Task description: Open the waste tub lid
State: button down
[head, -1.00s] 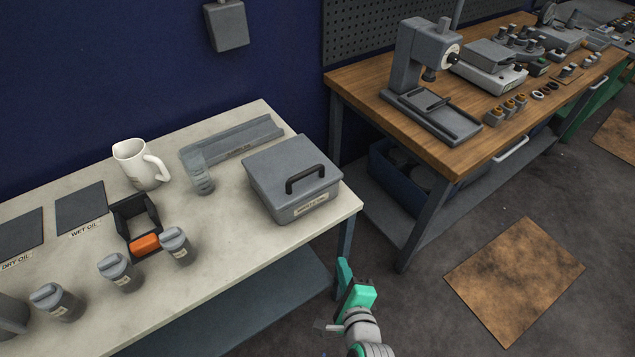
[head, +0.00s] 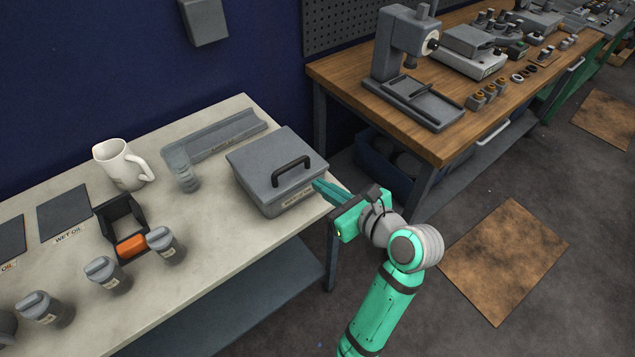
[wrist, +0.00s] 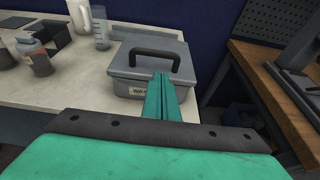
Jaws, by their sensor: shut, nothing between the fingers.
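The waste tub (head: 283,202) is a grey box at the right end of the pale bench. Its grey lid (head: 258,158) is on and looks closed, with a black arched handle (head: 292,170) on top. My gripper (head: 318,186) is shut and empty, at the tub's right front corner and below handle height. In the wrist view the shut teal fingers (wrist: 162,78) point at the tub's front and hide part of its label (wrist: 138,92). The handle (wrist: 154,55) shows just beyond the fingertips. I cannot tell whether the fingers touch the tub.
A grey tray (head: 225,137), a clear beaker (head: 182,170), a white jug (head: 122,165), a black bin (head: 118,219) and several lidded jars (head: 163,246) stand left of the tub. A wooden bench (head: 440,145) stands to the right. The floor between is open.

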jog(key=x, duration=0.8)
jog(key=shift+w+f, duration=0.15)
jog(key=shift+w, duration=0.1)
jog(key=shift+a, duration=0.1)
